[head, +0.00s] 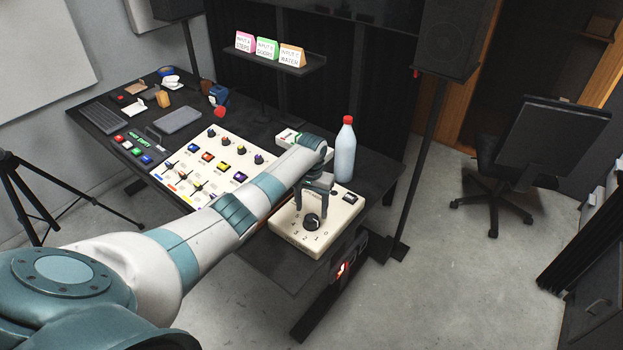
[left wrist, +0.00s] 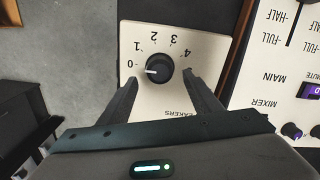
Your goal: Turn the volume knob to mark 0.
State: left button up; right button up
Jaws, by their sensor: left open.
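The volume knob (head: 311,221) is a round black knob on a cream speaker box (head: 336,233) at the desk's front right corner. In the left wrist view the knob (left wrist: 158,70) has a white pointer line aimed left, roughly toward the printed 0; the numbers 0 to 4 arc around it. My left gripper (head: 316,197) is just above and behind the knob. In the left wrist view its two fingers (left wrist: 160,82) are open, one on each side of the knob, with gaps visible; no contact shows. My right gripper is not in view.
A white bottle with a red cap (head: 345,152) stands close behind the speaker box. A mixer panel (head: 212,160) with coloured knobs and sliders lies left of it, partly under my left arm. A keyboard (head: 103,116) is farther left. Open floor lies right of the desk.

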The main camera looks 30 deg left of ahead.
aim_at(311, 218)
pick_arm(q)
notch_tip(311, 218, up, 13)
jog(key=b, duration=0.3)
dwell(0.5)
